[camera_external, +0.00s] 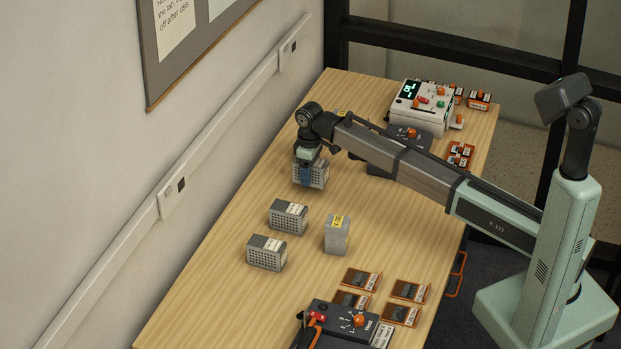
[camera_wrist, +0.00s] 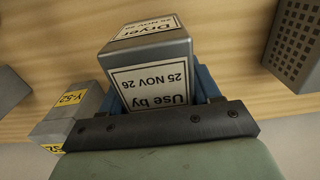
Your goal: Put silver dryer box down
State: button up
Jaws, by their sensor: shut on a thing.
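My gripper (camera_external: 306,176) is over the far left part of the wooden table, its blue fingers pointing down. It is shut on the silver dryer box (camera_external: 319,176), a grey box with a perforated side. In the wrist view the dryer box (camera_wrist: 150,60) sits between the blue fingers, with white labels reading "Dryer" and "Use by 25 NOV 26". The fingers hide part of it. I cannot tell whether its underside touches the table.
Two similar perforated boxes (camera_external: 288,216) (camera_external: 266,252) and a grey box with a yellow label (camera_external: 337,235) stand nearer. In the wrist view a yellow-labelled box (camera_wrist: 70,115) and a perforated box (camera_wrist: 300,45) flank the held one. A white device (camera_external: 421,105) stands at the back.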

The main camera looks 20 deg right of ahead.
jog(key=shift+f, duration=1.65)
jog(key=shift+f, duration=0.1)
jog(key=o, duration=1.3)
jog(key=shift+c, duration=0.2)
notch_tip(320, 180, up, 12)
jog(key=shift+r, duration=0.15)
